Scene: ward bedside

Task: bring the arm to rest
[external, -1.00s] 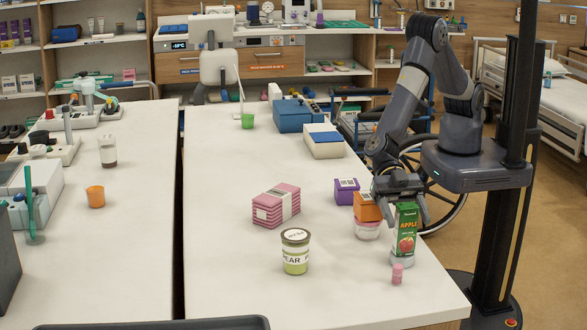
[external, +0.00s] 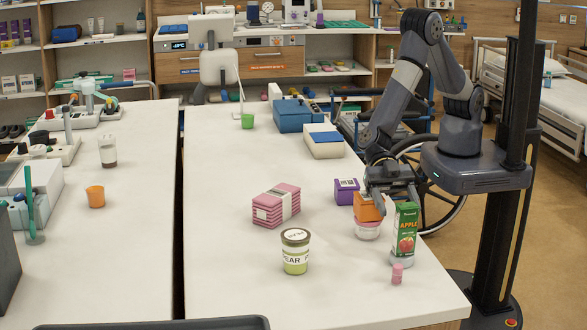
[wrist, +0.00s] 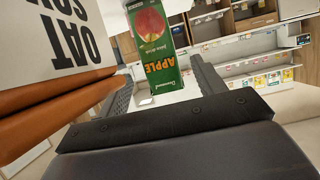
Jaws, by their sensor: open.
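My gripper (external: 398,204) is open, just behind and above the green apple juice carton (external: 405,232). The carton stands upright on a pale round base near the table's right edge. In the wrist view the carton (wrist: 155,62) shows ahead between the two spread fingers, with nothing visibly gripped. In the wrist view the orange and white printed item (wrist: 50,95) fills the left side.
A wheelchair (external: 440,185) is beyond the right edge. The table's middle left is clear.

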